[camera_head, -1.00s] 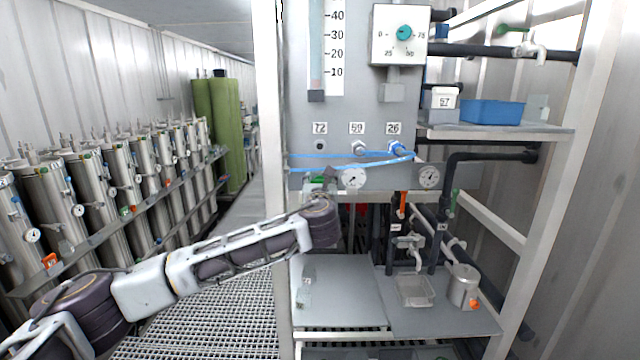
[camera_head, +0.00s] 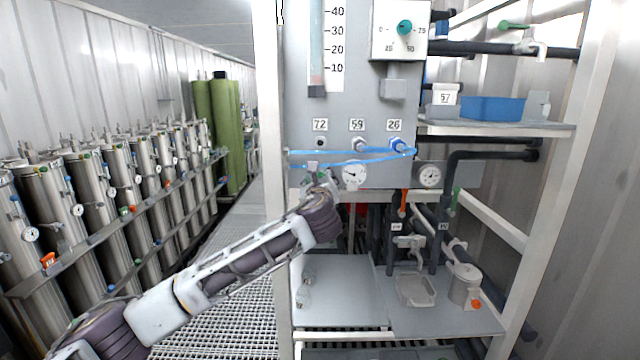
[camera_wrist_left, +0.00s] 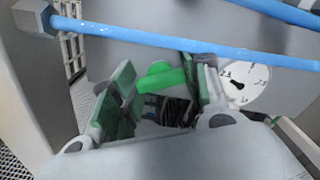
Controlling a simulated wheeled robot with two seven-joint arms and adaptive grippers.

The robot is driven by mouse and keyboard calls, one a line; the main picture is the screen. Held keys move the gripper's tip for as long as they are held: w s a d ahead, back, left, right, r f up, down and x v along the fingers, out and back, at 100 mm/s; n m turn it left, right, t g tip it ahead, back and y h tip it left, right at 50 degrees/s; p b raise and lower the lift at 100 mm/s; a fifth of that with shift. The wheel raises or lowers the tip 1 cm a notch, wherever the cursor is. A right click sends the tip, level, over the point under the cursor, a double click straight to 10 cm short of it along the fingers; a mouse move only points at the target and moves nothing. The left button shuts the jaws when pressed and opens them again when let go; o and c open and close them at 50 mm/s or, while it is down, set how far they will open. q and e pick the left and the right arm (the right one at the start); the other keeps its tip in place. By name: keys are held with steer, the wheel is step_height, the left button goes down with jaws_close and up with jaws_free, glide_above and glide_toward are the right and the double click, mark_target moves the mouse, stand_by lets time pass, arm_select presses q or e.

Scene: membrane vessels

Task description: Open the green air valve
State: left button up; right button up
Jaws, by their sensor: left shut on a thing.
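The green air valve's handle (camera_wrist_left: 160,78) shows in the left wrist view as a short bright green bar below the blue tubes. My left gripper (camera_wrist_left: 162,92) has its green-padded fingers on both sides of the handle and is shut on it. In the head view my left gripper (camera_head: 318,180) is at the panel's lower left, just left of a round gauge (camera_head: 354,175). There the wrist and fingers mostly hide the valve, and its opening angle cannot be told. My right gripper is not in view.
Blue tubes (camera_head: 350,160) cross the panel just above my left gripper. A white frame post (camera_head: 272,200) stands close left of it. Below are an orange-handled valve (camera_head: 403,202), a clear tray (camera_head: 415,290) and a metal pot (camera_head: 465,287). Steel cylinders (camera_head: 105,215) line the left wall.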

arm_select(q)
steer(key=shift+a+f+n+b, duration=0.1)
steer(key=shift+n+b, duration=0.5)
steer(key=shift+n, duration=1.95)
steer(key=shift+f+n+b, duration=0.1)
steer(key=shift+n+b, duration=0.45)
steer(key=shift+n, duration=2)
steer(key=shift+r, duration=0.1)
steer(key=o, duration=1)
steer(key=shift+s, duration=0.1)
steer(key=s, duration=1.1)
steer(key=shift+s, duration=0.4)
